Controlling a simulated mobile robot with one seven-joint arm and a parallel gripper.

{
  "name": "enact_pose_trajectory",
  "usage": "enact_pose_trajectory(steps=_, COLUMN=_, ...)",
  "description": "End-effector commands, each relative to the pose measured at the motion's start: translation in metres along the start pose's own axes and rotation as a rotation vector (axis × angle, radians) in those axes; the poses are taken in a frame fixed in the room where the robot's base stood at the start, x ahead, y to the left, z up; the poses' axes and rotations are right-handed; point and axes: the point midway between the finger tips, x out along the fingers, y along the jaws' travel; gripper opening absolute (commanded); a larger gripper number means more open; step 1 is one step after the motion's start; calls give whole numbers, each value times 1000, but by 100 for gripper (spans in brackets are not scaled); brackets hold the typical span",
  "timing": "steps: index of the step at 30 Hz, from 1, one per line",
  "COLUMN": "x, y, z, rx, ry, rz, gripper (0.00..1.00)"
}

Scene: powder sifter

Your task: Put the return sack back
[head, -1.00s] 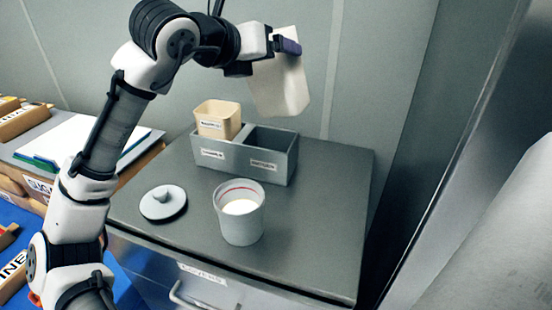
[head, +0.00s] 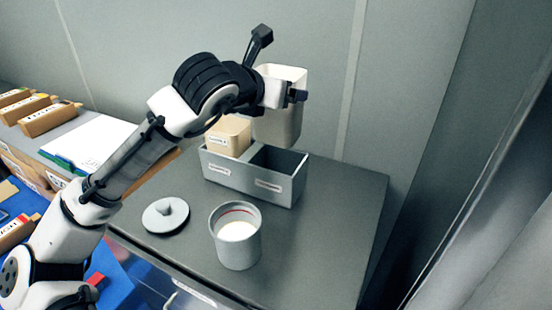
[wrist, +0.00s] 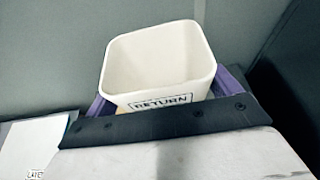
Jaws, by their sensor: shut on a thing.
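The return sack (head: 283,122) is a cream, open-topped container. In the wrist view it (wrist: 158,62) bears a "RETURN" label, and its visible inside looks empty. My gripper (head: 297,95) is shut on it and holds it upright above the right compartment of the grey two-compartment holder (head: 252,181). The purple fingers lie on both sides of the sack in the wrist view. The holder's right compartment looks empty where it shows. A tan sack (head: 229,135) stands in the left compartment. Whether the return sack's bottom is inside the compartment is hard to tell.
A grey cup (head: 236,248) with white powder and a red inner line stands in front of the holder. A round lid with a knob (head: 165,214) lies to its left. The counter's right side (head: 340,220) is clear. A wall stands close behind.

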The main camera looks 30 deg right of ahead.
Motion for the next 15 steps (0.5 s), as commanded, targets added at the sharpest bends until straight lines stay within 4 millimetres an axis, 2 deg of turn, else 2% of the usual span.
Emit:
enact_pose_trajectory(steps=3, x=12, y=0, z=-32, rx=-4, ry=1, rz=-3, gripper=49)
enact_pose_trajectory(steps=9, x=31, y=0, z=-77, rx=-5, ry=1, rz=-2, gripper=49)
enact_pose_trajectory(steps=15, x=40, y=0, z=-98, rx=-3, ry=-1, rz=0, gripper=49)
